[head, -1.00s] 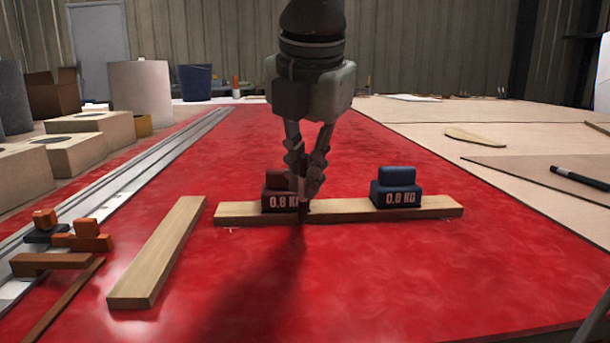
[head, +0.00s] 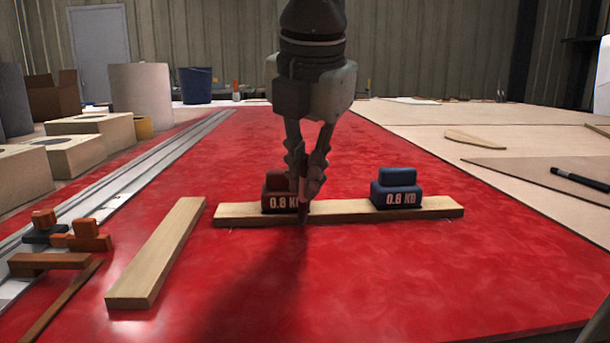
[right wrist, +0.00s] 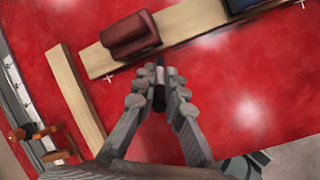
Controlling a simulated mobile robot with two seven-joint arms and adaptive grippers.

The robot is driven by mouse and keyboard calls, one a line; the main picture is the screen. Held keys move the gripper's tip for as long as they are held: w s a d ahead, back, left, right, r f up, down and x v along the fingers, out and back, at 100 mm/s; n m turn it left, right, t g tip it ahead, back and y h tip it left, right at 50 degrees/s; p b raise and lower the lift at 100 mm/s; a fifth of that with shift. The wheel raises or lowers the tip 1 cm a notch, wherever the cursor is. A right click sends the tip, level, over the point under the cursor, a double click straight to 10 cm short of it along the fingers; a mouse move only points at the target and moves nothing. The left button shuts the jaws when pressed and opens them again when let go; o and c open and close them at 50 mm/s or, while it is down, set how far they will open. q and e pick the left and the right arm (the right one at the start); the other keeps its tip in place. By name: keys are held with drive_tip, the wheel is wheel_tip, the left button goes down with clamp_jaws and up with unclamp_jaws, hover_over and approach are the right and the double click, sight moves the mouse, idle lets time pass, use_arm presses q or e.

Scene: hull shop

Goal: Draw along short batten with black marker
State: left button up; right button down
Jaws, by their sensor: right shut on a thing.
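A pale wooden batten (head: 340,212) lies crosswise on the red sheet, with a dark red weight (head: 277,186) and a blue weight (head: 397,189) on it. My right gripper (head: 307,185) points down at the batten's near side, in front of the red weight. It is shut on a slim dark marker (right wrist: 159,92), whose black tip points at the batten's near edge in the right wrist view. Whether the tip touches the sheet is unclear. Small white crosses (right wrist: 108,77) mark the sheet beside the batten. My left gripper is not in view.
Another batten (head: 158,255) lies lengthwise at the left. Orange and dark clamp-like pieces (head: 82,236) and a metal rail (head: 150,180) lie further left. A black pen-like tool (head: 580,179) lies on the boards at the right. The red sheet in front of the battens is clear.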

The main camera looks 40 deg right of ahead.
drive_tip(key=shift+d, duration=0.15)
drive_tip(key=shift+s+d+b, duration=0.3)
drive_tip(key=shift+s+d, duration=0.1)
drive_tip(key=shift+d, duration=0.1)
drive_tip(key=shift+s+d, duration=0.1)
drive_tip(key=shift+d, duration=0.05)
drive_tip(key=shift+s+d+b, duration=0.3)
drive_tip(key=shift+d+b, duration=0.1)
drive_tip(key=shift+d, duration=0.1)
drive_tip(key=shift+d, duration=0.1)
drive_tip(key=shift+s+d+b, duration=0.3)
drive_tip(key=shift+d, duration=0.1)
drive_tip(key=shift+s+d, duration=0.15)
drive_tip(key=shift+d, duration=0.05)
drive_tip(key=shift+s+d+b, duration=0.35)
drive_tip(key=shift+s+d, duration=0.05)
drive_tip(key=shift+d, duration=0.2)
